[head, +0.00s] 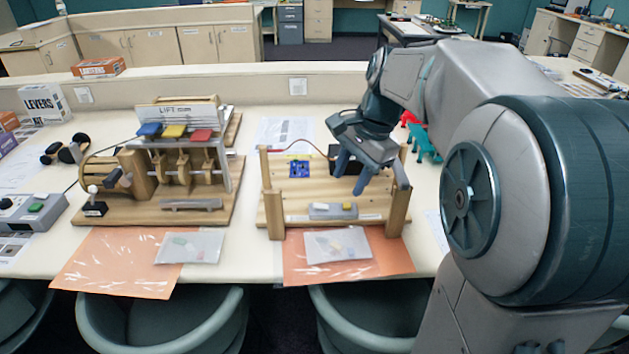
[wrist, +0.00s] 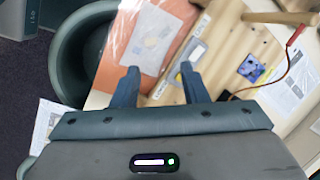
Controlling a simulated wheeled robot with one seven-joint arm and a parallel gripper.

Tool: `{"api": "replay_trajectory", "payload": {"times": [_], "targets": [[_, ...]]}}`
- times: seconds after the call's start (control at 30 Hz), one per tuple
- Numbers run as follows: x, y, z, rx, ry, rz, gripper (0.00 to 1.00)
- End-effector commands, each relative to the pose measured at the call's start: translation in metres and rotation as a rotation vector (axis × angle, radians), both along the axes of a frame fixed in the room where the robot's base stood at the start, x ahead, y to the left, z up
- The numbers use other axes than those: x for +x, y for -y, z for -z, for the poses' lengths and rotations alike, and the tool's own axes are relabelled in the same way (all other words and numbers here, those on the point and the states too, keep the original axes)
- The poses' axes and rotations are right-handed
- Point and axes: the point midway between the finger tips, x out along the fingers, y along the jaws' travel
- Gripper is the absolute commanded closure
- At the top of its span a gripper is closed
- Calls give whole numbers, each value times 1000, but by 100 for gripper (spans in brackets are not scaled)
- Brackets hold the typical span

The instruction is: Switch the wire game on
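The wire game is a wooden board (head: 275,207) with upright posts, right of centre on the table in the head view. A small grey box (head: 333,211) with a pale part and a yellow part lies near the board's front edge. I cannot tell the switch's position. My gripper (head: 350,178) is open and empty, fingers pointing down, above the board and behind the grey box. In the wrist view the open fingers (wrist: 158,72) reach toward the board (wrist: 232,42), and the right finger partly covers the area by the grey box. A blue circuit board (head: 299,169) sits behind, left.
A wooden lift model (head: 150,207) with coloured levers stands left. A dark box (head: 345,160) is partly hidden behind my gripper. Clear packets lie on orange sheets (head: 105,262) at the table's front edge. Chairs (head: 165,315) stand below. Red and teal pieces (head: 426,145) lie right.

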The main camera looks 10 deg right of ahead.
Motion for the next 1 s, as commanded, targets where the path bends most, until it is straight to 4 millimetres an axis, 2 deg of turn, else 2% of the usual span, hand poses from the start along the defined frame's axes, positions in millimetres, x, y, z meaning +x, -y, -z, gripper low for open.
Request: {"api": "replay_trajectory", "payload": {"times": [0.03, 0.2, 0.4, 0.67, 1.0], "targets": [[19, 8, 9, 33, -35, 92, 60], [69, 27, 20, 135, -146, 373, 60], [102, 42, 30, 200, -232, 569, 60], [109, 40, 42, 215, -256, 617, 60], [113, 14, 105, 214, -257, 613, 60]]}}
